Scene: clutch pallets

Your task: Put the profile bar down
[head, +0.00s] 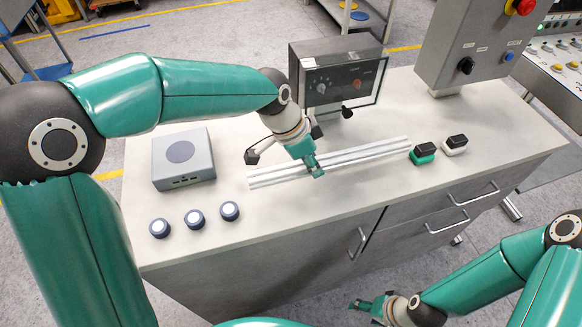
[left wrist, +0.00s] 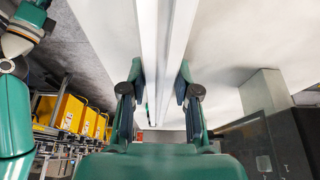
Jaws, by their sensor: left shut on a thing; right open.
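The profile bar (head: 365,154) is a long, pale grooved metal bar, level over the middle of the grey worktop. I cannot tell whether it touches the top or hangs just above it. My left gripper (head: 316,171) is shut on the bar, left of its middle, and hides a short piece of it. In the left wrist view the bar (left wrist: 167,40) runs away between the two fingers (left wrist: 160,98), one on each side. My right gripper (head: 366,304) is open and empty, low in front of the workbench, away from the bar.
A switch cabinet (head: 470,45) stands behind. The front middle is clear.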

